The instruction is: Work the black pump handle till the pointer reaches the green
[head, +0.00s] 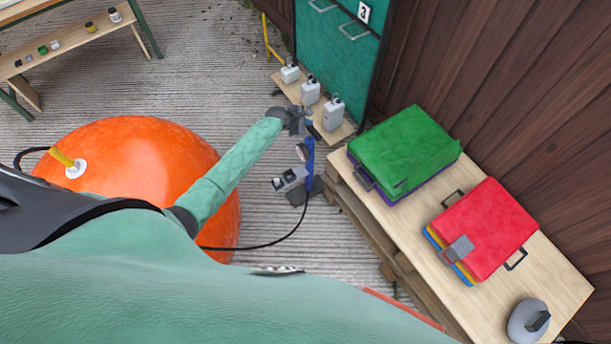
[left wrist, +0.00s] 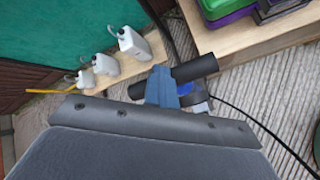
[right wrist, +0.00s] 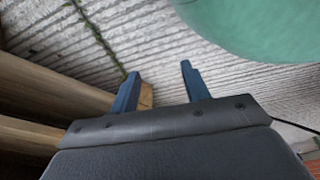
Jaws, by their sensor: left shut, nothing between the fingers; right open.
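The blue pump (head: 309,160) stands on the paved ground beside the wooden platform, with a small round gauge (head: 301,152) on it. The gauge's pointer and green zone are too small to read. My left gripper (head: 299,122) is at the top of the pump. In the left wrist view its blue fingers (left wrist: 161,84) are shut and empty, and they cross in front of the black pump handle (left wrist: 195,68). I cannot tell whether they touch it. My right gripper (right wrist: 160,84) is open and empty in the right wrist view, away from the pump.
An orange inflated ball (head: 150,150) lies at left, and a black hose (head: 265,245) runs to the pump. White canisters (head: 311,92) stand on a board by the teal cabinet (head: 335,50). Green (head: 403,150) and red (head: 484,230) cases lie on the platform at right.

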